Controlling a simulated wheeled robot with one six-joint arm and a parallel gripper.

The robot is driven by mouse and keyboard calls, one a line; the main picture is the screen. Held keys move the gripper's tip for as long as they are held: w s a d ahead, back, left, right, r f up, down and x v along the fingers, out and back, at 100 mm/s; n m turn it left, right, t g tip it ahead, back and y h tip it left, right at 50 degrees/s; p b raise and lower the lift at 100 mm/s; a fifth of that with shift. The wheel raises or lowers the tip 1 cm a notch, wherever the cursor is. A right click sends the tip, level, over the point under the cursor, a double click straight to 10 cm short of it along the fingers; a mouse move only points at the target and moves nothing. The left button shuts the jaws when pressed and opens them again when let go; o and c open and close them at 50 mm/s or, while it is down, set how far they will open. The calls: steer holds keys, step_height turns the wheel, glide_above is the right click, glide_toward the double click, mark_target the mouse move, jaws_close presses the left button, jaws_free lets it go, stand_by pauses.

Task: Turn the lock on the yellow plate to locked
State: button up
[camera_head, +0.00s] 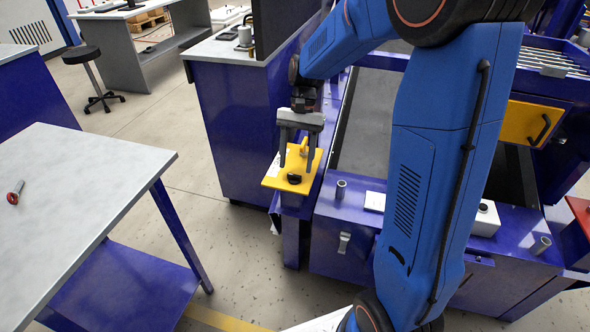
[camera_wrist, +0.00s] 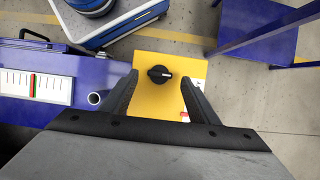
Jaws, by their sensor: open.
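The yellow plate (camera_head: 274,182) sits on a blue post at the left side of the blue machine. It carries a round black knob (camera_head: 294,178), and a yellow upright part (camera_head: 304,146) shows between the fingers. In the wrist view the yellow plate (camera_wrist: 172,55) lies beneath the jaws and the black knob (camera_wrist: 159,74) shows with a pale pointer line toward the right. My gripper (camera_head: 293,167) points down over the plate, jaws open, one finger on each side; it also shows in the wrist view (camera_wrist: 160,95). The knob is ahead of the fingertips, not gripped.
The blue machine (camera_head: 335,238) with a grey belt stands right of the plate. A short grey tube (camera_head: 340,188) stands on its ledge. A grey table (camera_head: 75,190) is at left, with open floor between. A blue cabinet (camera_head: 228,130) stands behind.

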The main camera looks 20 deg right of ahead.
mark_target(294, 178)
steer(key=shift+x, duration=1.55)
steer(key=c, duration=1.1)
steer(key=shift+o, duration=0.3)
